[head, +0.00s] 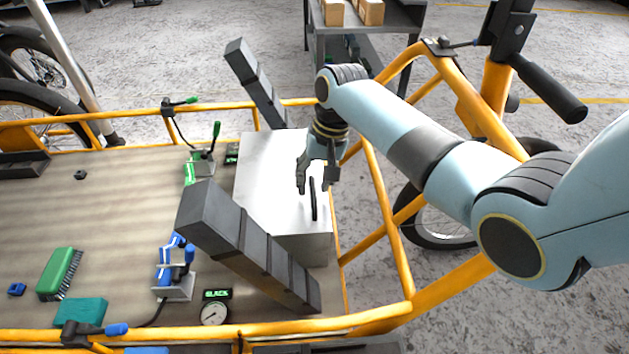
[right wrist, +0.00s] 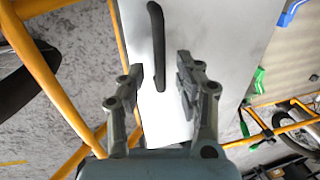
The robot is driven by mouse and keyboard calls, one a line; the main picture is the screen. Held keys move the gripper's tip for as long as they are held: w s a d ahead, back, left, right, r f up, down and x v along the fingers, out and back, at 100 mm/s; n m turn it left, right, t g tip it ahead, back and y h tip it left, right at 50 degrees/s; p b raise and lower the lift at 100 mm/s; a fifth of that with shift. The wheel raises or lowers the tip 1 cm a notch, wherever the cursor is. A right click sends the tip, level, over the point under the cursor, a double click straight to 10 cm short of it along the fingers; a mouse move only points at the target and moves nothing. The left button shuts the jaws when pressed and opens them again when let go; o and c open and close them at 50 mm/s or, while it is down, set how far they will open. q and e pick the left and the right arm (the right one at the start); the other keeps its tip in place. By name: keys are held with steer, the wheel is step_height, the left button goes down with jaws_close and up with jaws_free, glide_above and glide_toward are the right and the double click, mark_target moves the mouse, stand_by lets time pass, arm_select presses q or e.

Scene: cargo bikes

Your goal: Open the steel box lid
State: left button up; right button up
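The steel box (head: 308,247) stands on the cargo bed at its right end. Its pale lid (head: 262,170) lies flat and looks shut. A dark bar handle (head: 313,199) sits on the lid near the right edge. My right gripper (head: 317,187) is over the lid, at the far end of the handle. In the right wrist view its two fingers (right wrist: 160,85) are spread apart, with the handle (right wrist: 157,40) ahead of the gap between them. Nothing is held. I cannot tell whether the fingers touch the lid. My left gripper is not in view.
Dark segmented bars slant up in front of the box (head: 245,245) and behind it (head: 256,85). A green brush (head: 59,272), blue clamp (head: 174,262), green clamp (head: 205,145) and gauge (head: 214,313) are on the bed (head: 110,215). Orange rails (head: 375,205) border it.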

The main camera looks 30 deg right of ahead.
steer(key=shift+c, duration=0.4)
jaws_close()
